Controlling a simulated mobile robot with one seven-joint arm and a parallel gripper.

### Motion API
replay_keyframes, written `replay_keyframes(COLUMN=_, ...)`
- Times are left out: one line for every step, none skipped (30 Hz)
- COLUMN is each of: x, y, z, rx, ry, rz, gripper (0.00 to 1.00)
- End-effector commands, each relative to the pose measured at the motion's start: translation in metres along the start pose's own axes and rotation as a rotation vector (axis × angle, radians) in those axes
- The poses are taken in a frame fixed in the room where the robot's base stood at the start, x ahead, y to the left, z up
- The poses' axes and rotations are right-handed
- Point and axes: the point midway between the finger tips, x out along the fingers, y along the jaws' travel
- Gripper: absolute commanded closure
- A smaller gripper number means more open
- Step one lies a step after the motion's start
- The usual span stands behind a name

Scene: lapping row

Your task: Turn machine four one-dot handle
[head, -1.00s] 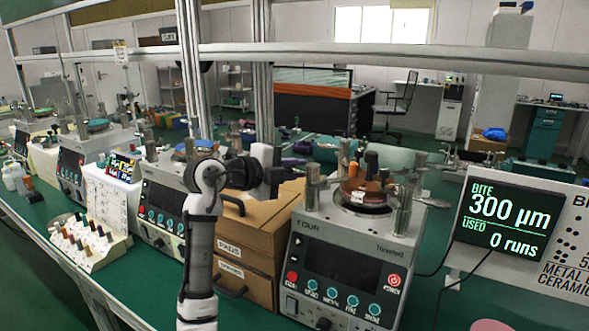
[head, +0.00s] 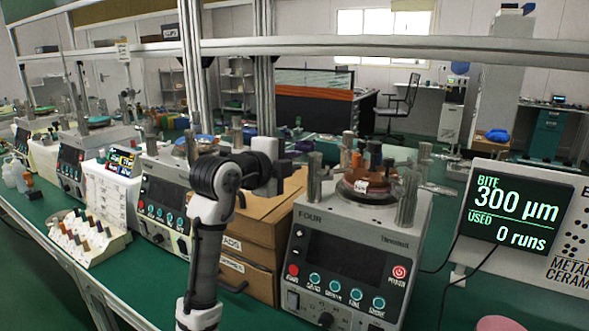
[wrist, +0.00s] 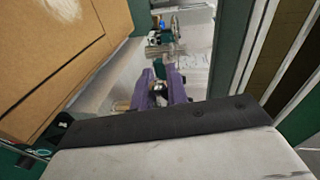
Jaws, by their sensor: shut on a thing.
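Machine four (head: 345,255), a grey bench unit marked FOUR with a dark panel and a row of buttons, stands right of centre in the head view. On its top are a round copper-brown plate (head: 367,190), grey knurled posts (head: 408,198), and upright orange-brown and dark handles (head: 375,158). The dots on the handles are too small to read. My gripper (head: 285,172) is just left of the machine's left post. In the wrist view its purple jaws (wrist: 163,88) are shut on a small metallic piece (wrist: 158,89); which part this is, I cannot tell.
Brown drawer boxes (head: 250,235) stand left of machine four, under my arm. A screen (head: 515,210) reading 300 µm and 0 runs stands at right. A metal rail (head: 400,47) crosses above. More machines and a handle rack (head: 88,238) are at left.

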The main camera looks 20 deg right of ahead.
Motion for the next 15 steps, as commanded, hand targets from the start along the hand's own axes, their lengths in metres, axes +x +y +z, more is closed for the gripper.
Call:
replay_keyframes(x=-0.003, y=0.003, z=-0.001, rx=-0.003, ry=-0.042, rz=-0.004, gripper=1.00)
replay_keyframes(x=-0.004, y=0.004, z=-0.001, rx=-0.008, ry=-0.067, rz=-0.005, gripper=1.00)
replay_keyframes(x=-0.006, y=0.004, z=-0.002, rx=-0.014, ry=-0.100, rz=-0.008, gripper=1.00)
replay_keyframes(x=-0.007, y=0.004, z=-0.002, rx=-0.019, ry=-0.125, rz=-0.010, gripper=1.00)
replay_keyframes(x=-0.009, y=0.003, z=-0.002, rx=-0.023, ry=-0.149, rz=-0.013, gripper=1.00)
replay_keyframes(x=-0.010, y=0.004, z=-0.002, rx=-0.029, ry=-0.180, rz=-0.014, gripper=1.00)
replay_keyframes(x=-0.011, y=0.004, z=-0.003, rx=-0.034, ry=-0.203, rz=-0.015, gripper=1.00)
replay_keyframes(x=-0.013, y=0.004, z=-0.003, rx=-0.038, ry=-0.225, rz=-0.018, gripper=1.00)
replay_keyframes(x=-0.014, y=0.004, z=-0.004, rx=-0.043, ry=-0.253, rz=-0.020, gripper=1.00)
replay_keyframes(x=-0.015, y=0.004, z=-0.004, rx=-0.047, ry=-0.273, rz=-0.020, gripper=1.00)
replay_keyframes(x=-0.016, y=0.004, z=-0.005, rx=-0.051, ry=-0.292, rz=-0.022, gripper=1.00)
replay_keyframes(x=-0.017, y=0.004, z=-0.005, rx=-0.055, ry=-0.316, rz=-0.024, gripper=1.00)
replay_keyframes(x=-0.018, y=0.004, z=-0.005, rx=-0.060, ry=-0.333, rz=-0.025, gripper=1.00)
replay_keyframes(x=-0.019, y=0.004, z=-0.006, rx=-0.062, ry=-0.348, rz=-0.026, gripper=1.00)
replay_keyframes(x=-0.019, y=0.004, z=-0.006, rx=-0.066, ry=-0.367, rz=-0.027, gripper=1.00)
